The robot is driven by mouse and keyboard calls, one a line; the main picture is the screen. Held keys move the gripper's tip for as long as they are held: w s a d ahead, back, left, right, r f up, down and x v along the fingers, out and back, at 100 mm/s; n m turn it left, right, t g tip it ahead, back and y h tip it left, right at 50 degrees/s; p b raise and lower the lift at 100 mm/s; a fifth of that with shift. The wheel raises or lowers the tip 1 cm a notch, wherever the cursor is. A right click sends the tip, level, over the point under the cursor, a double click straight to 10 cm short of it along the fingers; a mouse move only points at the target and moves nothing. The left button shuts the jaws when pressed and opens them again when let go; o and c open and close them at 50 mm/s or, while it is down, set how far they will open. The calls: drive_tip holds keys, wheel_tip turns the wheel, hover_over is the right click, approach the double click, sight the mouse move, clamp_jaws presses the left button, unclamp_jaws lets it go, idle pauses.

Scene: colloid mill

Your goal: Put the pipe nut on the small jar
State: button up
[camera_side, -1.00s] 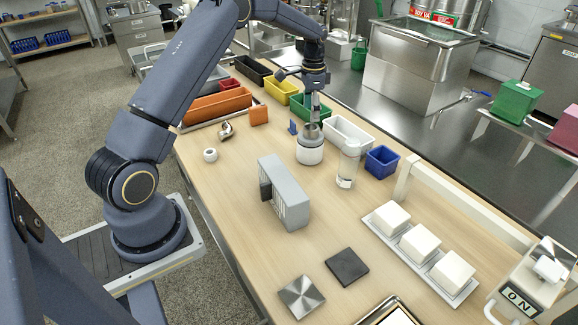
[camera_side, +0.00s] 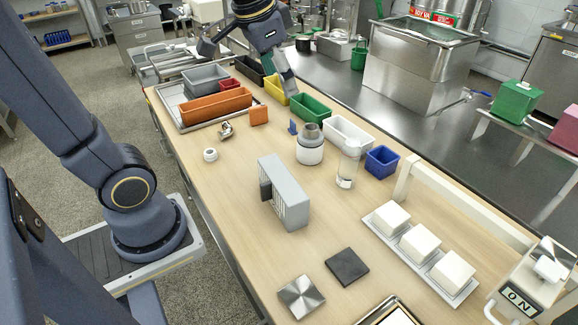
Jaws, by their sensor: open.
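The small jar (camera_side: 310,154) is white with a grey upper part and stands upright mid-table. A grey ring-like piece, which looks like the pipe nut (camera_side: 311,131), sits on top of it. From this angle I cannot tell how well it is seated. My gripper (camera_side: 287,88) is open and raised, above and behind the jar near the yellow and green bins, clear of the jar. The gap between its fingers is hard to make out.
A clear cylinder (camera_side: 348,166) stands close right of the jar, and a grey box (camera_side: 284,193) stands in front. Green (camera_side: 311,108), white (camera_side: 348,132) and blue (camera_side: 382,162) bins line the back. A white ring (camera_side: 210,154) and metal fitting (camera_side: 226,130) lie left.

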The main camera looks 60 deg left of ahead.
drive_tip(key=s+d+f+n+t, duration=0.1)
drive_tip(key=s+d+f, duration=0.2)
drive_tip(key=s, duration=0.6)
drive_tip(key=shift+s+f+t+h, duration=0.3)
drive_tip(key=shift+s+f, duration=0.05)
drive_tip(key=shift+s, duration=0.05)
